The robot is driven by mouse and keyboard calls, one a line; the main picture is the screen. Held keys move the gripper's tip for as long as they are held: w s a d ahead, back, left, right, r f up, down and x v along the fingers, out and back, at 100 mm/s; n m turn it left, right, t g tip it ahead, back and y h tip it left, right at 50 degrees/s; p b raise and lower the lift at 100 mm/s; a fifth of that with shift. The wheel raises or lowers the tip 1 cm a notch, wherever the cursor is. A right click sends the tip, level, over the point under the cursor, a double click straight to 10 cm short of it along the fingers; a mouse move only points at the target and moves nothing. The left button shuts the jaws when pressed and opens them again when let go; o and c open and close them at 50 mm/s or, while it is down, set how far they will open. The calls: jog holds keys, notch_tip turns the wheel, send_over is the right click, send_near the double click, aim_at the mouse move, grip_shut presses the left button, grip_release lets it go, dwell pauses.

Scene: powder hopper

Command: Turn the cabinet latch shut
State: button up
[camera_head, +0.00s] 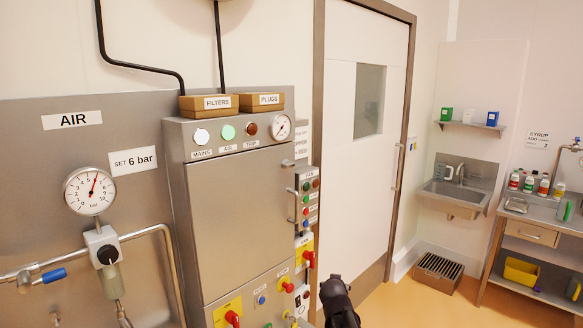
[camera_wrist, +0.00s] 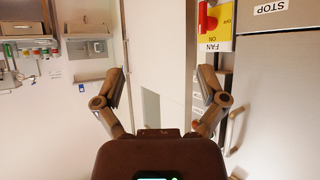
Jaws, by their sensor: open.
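The grey metal cabinet (camera_head: 240,210) stands left of centre in the head view, its front door closed or nearly so. A small grey fitting (camera_head: 288,163) at the door's upper right edge looks like the latch; its exact angle is too small to tell. A vertical bar handle (camera_head: 292,206) sits below it. My gripper (camera_wrist: 160,88) is open and empty in the wrist view, its fingers wide apart. The latch cannot be made out there. A dark part of my arm shows low in the head view, right of the cabinet and apart from the latch.
The wrist picture is upside down; a red FAN switch (camera_wrist: 208,18) lies close beside the right finger. Red knobs (camera_head: 287,284) and buttons line the cabinet's lower front and side. A white door (camera_head: 350,190), sink (camera_head: 452,190) and bench lie beyond.

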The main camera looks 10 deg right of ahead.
jog(key=w+r+n+t+y+p, duration=0.2)
jog(key=w+r+t+y+p, duration=0.3)
jog(key=r, duration=0.7)
jog(key=w+r+n+t+y+p, duration=0.25)
jog(key=w+r+t, duration=0.35)
jog(key=r, duration=0.6)
jog(key=n+g+y+p, duration=0.4)
jog(key=n+y, duration=0.3)
jog(key=y, duration=0.3)
send_near(291, 166)
jog(key=v, duration=0.3)
jog(key=shift+f, duration=0.3)
jog(key=p+x, duration=0.4)
jog(key=x, duration=0.9)
jog(key=shift+w+a+r+p, duration=0.1)
jog(key=shift+w+r+p, duration=0.2)
jog(key=shift+p, duration=0.1)
jog(key=c, duration=1.2)
